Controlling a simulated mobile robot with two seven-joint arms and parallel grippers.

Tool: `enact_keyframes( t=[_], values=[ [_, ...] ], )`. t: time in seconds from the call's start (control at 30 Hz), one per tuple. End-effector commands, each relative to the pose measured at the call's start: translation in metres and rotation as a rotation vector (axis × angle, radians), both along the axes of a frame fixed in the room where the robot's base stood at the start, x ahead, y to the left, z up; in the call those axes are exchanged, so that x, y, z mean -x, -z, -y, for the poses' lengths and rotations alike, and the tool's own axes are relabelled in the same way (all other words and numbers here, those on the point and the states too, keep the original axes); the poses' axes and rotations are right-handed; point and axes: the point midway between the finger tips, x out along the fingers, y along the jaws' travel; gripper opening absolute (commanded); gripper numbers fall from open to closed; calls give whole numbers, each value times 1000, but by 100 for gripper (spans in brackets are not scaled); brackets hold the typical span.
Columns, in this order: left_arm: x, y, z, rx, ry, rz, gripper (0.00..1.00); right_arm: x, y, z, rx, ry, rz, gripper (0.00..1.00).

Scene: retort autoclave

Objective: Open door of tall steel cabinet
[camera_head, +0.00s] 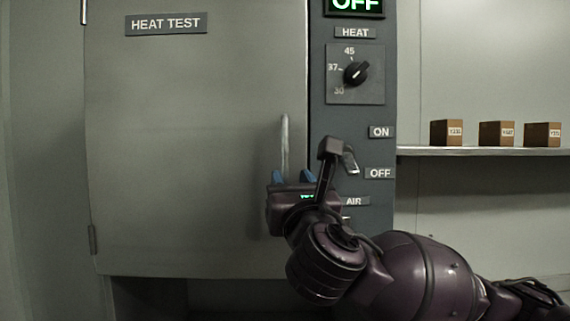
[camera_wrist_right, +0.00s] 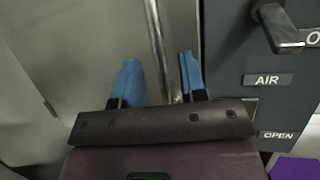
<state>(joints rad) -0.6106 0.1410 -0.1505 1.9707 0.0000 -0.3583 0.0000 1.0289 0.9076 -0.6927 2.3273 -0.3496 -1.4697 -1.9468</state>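The tall steel cabinet's grey door (camera_head: 190,150), labelled HEAT TEST, looks shut, its right edge in line with the dark control panel. Hinges show on its left side. A vertical bar handle (camera_head: 285,140) stands near the door's right edge; it also shows in the right wrist view (camera_wrist_right: 156,35). My right gripper (camera_head: 292,178) is at the handle's lower part. In the right wrist view its blue fingers (camera_wrist_right: 160,78) are spread, with the bar running between them, apart from both. The handle's lower end is partly hidden by the gripper in the head view. My left gripper is out of view.
The control panel (camera_head: 353,122) right of the door has a HEAT knob (camera_head: 356,73) and a lever (camera_head: 350,162) close beside my right wrist. A shelf (camera_head: 480,152) with three small brown boxes (camera_head: 496,133) is at the right.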

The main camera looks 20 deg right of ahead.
Motion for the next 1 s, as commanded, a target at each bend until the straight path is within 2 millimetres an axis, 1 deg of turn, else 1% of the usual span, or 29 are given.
enact_keyframes(
  t=[0.03,0.1,0.3,0.47,0.73,0.9,1.0],
  values=[
    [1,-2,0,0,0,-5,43,-8,-5,1,0,1,0,39],
    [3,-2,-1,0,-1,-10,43,-18,-9,1,0,0,0,39],
    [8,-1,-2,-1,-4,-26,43,-38,-17,3,-1,0,-1,39],
    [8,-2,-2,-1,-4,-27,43,-44,-18,3,-2,-2,-1,39],
    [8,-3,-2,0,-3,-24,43,-44,-18,3,-1,-3,0,39],
    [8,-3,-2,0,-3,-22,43,-44,-18,3,-1,-3,0,13],
    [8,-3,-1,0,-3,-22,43,-44,-18,3,-1,-3,0,0]
  ],
)
